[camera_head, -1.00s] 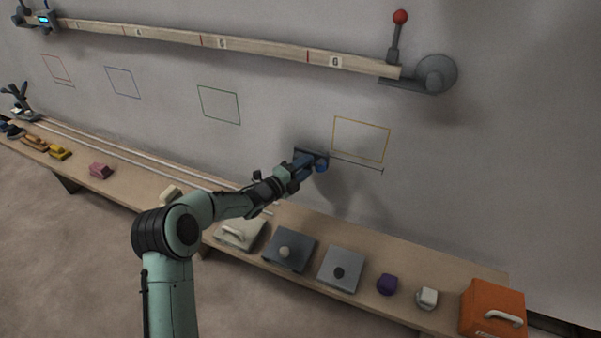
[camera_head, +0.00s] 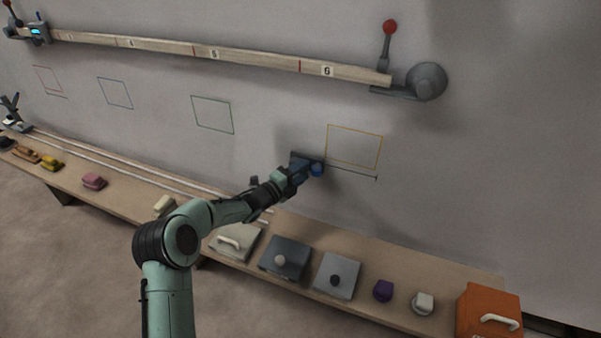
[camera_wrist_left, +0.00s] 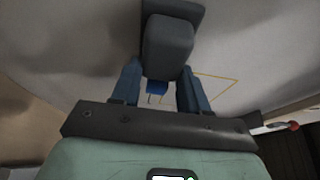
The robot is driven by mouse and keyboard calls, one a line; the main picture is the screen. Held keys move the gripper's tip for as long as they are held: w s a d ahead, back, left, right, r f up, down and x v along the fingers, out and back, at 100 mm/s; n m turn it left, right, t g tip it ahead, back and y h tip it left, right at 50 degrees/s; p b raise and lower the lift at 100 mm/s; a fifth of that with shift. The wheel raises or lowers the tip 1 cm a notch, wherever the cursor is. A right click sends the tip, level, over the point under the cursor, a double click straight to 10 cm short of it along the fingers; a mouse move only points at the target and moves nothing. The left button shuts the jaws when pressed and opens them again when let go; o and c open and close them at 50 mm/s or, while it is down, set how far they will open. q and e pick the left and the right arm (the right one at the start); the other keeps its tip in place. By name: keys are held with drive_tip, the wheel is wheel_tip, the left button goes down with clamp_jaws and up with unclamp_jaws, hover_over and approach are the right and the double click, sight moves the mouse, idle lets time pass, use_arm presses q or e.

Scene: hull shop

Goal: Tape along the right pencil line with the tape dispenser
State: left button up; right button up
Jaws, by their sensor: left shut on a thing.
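My left gripper (camera_head: 301,171) is shut on the tape dispenser, a dark grey body (camera_wrist_left: 168,45) with a blue part (camera_head: 317,171). The wrist view shows the dispenser between the two blue fingers (camera_wrist_left: 157,92). In the head view it is up at the wall, just left of and below the yellow rectangle. The right pencil line (camera_head: 355,174) runs from beside the dispenser to a small end tick on the right. Its left end is hidden behind the dispenser. I cannot tell whether the dispenser touches the wall. My right gripper is not in view.
A bench (camera_head: 400,262) below the wall holds lidded boxes, several small blocks and an orange case (camera_head: 488,310). A numbered wooden rail (camera_head: 250,58) with a red-knobbed lever (camera_head: 389,28) crosses above. Wall right of the dispenser is clear. Another short line (camera_head: 57,96) is at far left.

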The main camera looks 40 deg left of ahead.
use_arm(q)
drive_tip(key=shift+b, duration=0.35)
drive_tip(key=shift+w+a, duration=0.2)
drive_tip(key=shift+w, duration=0.15)
idle(0.5)
